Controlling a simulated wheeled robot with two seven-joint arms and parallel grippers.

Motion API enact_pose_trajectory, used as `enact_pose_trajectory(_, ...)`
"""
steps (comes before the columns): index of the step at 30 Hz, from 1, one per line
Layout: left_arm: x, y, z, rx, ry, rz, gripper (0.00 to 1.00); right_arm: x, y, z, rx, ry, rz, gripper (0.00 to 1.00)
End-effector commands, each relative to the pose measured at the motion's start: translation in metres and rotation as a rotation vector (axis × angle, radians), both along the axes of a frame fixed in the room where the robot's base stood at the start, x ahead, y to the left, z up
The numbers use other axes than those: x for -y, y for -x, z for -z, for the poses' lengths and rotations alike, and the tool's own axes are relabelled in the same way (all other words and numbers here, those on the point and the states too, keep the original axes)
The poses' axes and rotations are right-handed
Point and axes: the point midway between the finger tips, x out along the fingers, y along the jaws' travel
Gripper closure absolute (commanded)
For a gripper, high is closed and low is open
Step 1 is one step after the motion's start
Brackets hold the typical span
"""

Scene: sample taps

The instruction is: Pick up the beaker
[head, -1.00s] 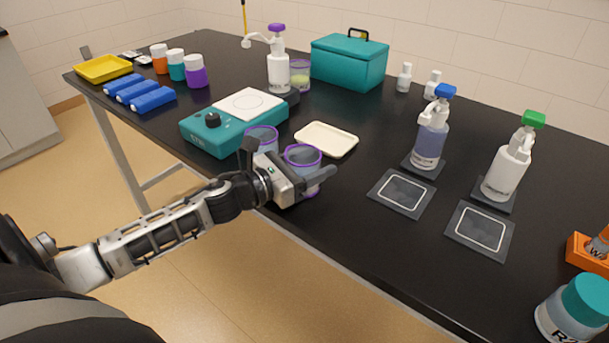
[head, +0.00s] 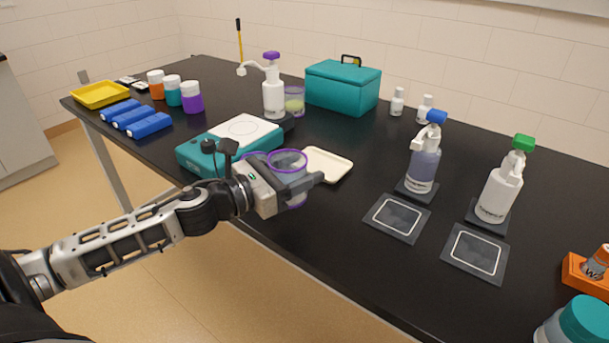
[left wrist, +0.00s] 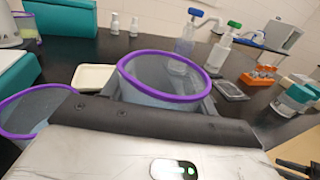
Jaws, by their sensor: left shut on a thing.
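My left gripper (head: 300,183) is shut on a clear beaker with a purple rim (head: 287,161), its fingers around the sides. The beaker is upright near the table's front edge and appears raised a little above the table. In the left wrist view this beaker (left wrist: 165,77) stands between the fingers, its lower part hidden by them. A second purple-rimmed beaker (left wrist: 38,112) is at the left of that view, close to the gripper; in the head view it is mostly hidden behind the gripper and the held beaker.
A teal hotplate (head: 205,160) stands left of the held beaker, and a cream tray (head: 333,165) lies just behind it. Pump bottles with blue (head: 424,165) and green (head: 500,190) tops stand to the right, behind two dark pads (head: 397,233) (head: 474,270). Bare table lies between tray and pads.

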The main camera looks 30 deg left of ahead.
Motion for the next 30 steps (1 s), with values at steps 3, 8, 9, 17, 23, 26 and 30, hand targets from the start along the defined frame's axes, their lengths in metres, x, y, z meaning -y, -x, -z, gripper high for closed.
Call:
enact_pose_trajectory(3,0.000,0.012,-0.014,-0.001,-0.003,0.002,0.67,0.000,0.001,-0.001,-0.003,0.003,-0.001,0.64)
enact_pose_trajectory(8,0.000,0.027,-0.030,-0.002,-0.002,0.004,0.67,0.002,0.003,0.002,-0.013,0.013,-0.004,0.64)
enact_pose_trajectory(9,-0.001,0.031,-0.031,-0.003,0.002,0.002,0.67,0.002,0.003,0.003,-0.014,0.016,-0.006,0.64)
enact_pose_trajectory(17,-0.004,0.058,-0.043,-0.003,0.004,0.001,0.67,0.004,0.002,-0.002,-0.009,0.026,-0.011,0.64)
enact_pose_trajectory(23,-0.006,0.077,-0.053,-0.002,0.004,0.001,0.67,0.004,0.000,-0.006,-0.006,0.030,-0.012,0.64)
enact_pose_trajectory(26,-0.007,0.086,-0.056,-0.002,0.002,0.000,0.67,0.004,0.000,-0.007,-0.005,0.030,-0.012,0.64)
enact_pose_trajectory(30,-0.007,0.096,-0.061,-0.001,0.002,0.001,0.67,0.005,0.000,-0.006,-0.009,0.031,-0.011,0.64)
